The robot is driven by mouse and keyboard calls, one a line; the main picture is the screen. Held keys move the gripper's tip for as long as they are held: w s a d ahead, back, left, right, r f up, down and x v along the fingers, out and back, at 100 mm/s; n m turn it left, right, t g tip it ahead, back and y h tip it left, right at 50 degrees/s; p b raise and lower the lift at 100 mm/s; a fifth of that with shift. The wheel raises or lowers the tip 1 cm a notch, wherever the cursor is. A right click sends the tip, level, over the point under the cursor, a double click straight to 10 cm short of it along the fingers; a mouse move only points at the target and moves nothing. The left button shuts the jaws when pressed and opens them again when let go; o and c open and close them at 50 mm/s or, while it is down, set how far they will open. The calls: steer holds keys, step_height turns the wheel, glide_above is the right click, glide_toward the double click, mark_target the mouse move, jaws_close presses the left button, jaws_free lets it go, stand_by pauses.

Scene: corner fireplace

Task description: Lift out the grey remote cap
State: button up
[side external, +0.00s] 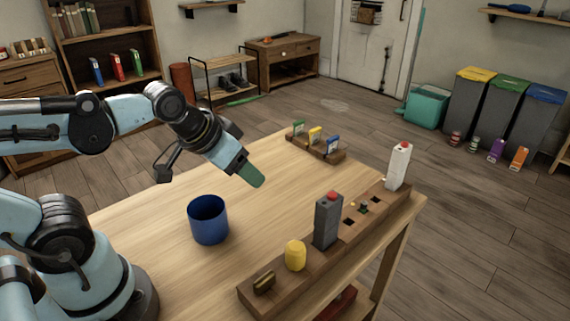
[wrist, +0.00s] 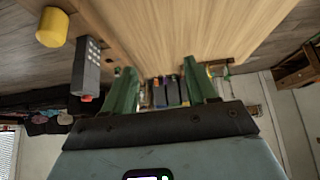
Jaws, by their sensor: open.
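The grey remote (side external: 327,222), a tall block with a red top, stands upright in the long wooden holder (side external: 262,281) near the table's right edge. In the wrist view the grey remote (wrist: 87,65) shows its pale buttons, left of my fingers. My gripper (side external: 251,174) hangs above the table, up and left of the grey remote and apart from it. Its two green fingers (wrist: 158,68) are spread, with nothing held between them. The remote's lower end is hidden in the holder.
The holder also bears a yellow cylinder (side external: 295,255), a brown piece (side external: 264,282), a small green piece (side external: 364,209), a white red-topped block (side external: 399,166) and dark slots. A blue cup (side external: 208,221) stands on the table (side external: 150,225). A rack (side external: 303,142) with coloured cards stands behind.

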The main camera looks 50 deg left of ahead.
steer(key=w+d+r+g, duration=0.3)
steer(key=w+d+r, duration=0.1)
steer(key=d+r, duration=0.2)
step_height(320, 180, up, 5)
steer(key=g, duration=0.4)
glide_above(331, 194)
steer(key=f, duration=0.6)
steer(key=shift+d+f, duration=0.2)
steer(key=shift+a+f, duration=0.2)
steer(key=shift+f, duration=2.85)
steer(key=c, duration=1)
steer(key=shift+r, duration=0.1)
steer(key=shift+c, duration=0.2)
